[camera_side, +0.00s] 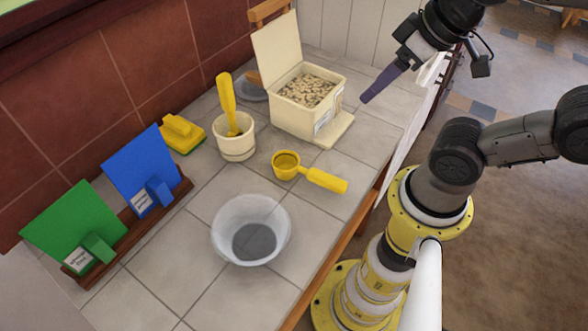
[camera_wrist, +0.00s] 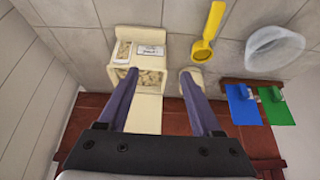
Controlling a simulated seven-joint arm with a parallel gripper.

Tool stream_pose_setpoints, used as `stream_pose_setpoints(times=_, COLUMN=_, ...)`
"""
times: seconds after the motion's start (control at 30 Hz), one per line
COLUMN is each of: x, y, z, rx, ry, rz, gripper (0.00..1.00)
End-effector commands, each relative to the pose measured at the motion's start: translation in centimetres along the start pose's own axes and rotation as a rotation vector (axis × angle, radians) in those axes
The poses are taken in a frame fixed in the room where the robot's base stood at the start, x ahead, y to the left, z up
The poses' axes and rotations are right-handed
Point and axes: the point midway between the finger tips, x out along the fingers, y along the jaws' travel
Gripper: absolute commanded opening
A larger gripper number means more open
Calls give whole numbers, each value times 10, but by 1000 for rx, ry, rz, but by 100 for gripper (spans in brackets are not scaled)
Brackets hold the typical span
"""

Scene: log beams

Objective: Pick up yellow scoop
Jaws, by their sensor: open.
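The yellow scoop (camera_side: 310,173) lies flat on the tiled counter, between the cream box and the clear bowl, its handle pointing to the lower right in the side view. In the wrist view the yellow scoop (camera_wrist: 208,32) is at the top, right of centre, ahead of the fingers. My gripper (camera_side: 368,97) is raised at the counter's right side, above and apart from the scoop. In the wrist view my gripper (camera_wrist: 162,80) shows two purple fingers spread wide with nothing between them.
An open cream box (camera_side: 297,118) of pale pieces stands behind the scoop. A cream cup (camera_side: 236,146) holds a yellow tool. A clear bowl (camera_side: 222,216) stands in front. A yellow brush-like item (camera_side: 182,135), blue dustpan (camera_side: 138,167) and green dustpan (camera_side: 72,222) stand left.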

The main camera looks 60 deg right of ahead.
Motion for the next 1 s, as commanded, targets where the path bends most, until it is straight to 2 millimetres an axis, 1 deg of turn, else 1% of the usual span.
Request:
stream_pose_setpoints(times=0.07, x=-2, y=0, z=0, rx=42, ry=-9, rz=0, gripper=66)
stream_pose_setpoints(times=0.17, x=-5, y=-4, z=-9, rx=117, ry=-55, rz=-5, gripper=66)
stream_pose_setpoints(times=0.27, x=1, y=-18, z=-20, rx=141, ry=-149, rz=-20, gripper=66)
stream_pose_setpoints(times=0.37, x=11, y=-39, z=-29, rx=127, ry=-254, rz=-26, gripper=66)
stream_pose_setpoints(times=0.4, x=16, y=-49, z=-32, rx=113, ry=-295, rz=-26, gripper=66)
stream_pose_setpoints(times=0.47, x=25, y=-65, z=-34, rx=78, ry=-357, rz=-22, gripper=66)
stream_pose_setpoints(times=0.5, x=31, y=-75, z=-34, rx=51, ry=-392, rz=-19, gripper=66)
stream_pose_setpoints(times=0.6, x=43, y=-96, z=-31, rx=-25, ry=-454, rz=-14, gripper=66)
stream_pose_setpoints(times=0.7, x=50, y=-107, z=-25, rx=-77, ry=-486, rz=-12, gripper=66)
stream_pose_setpoints(times=0.87, x=58, y=-111, z=-17, rx=-98, ry=-493, rz=-14, gripper=66)
stream_pose_setpoints(times=1.0, x=78, y=-110, z=-5, rx=-98, ry=-496, rz=-12, gripper=66)
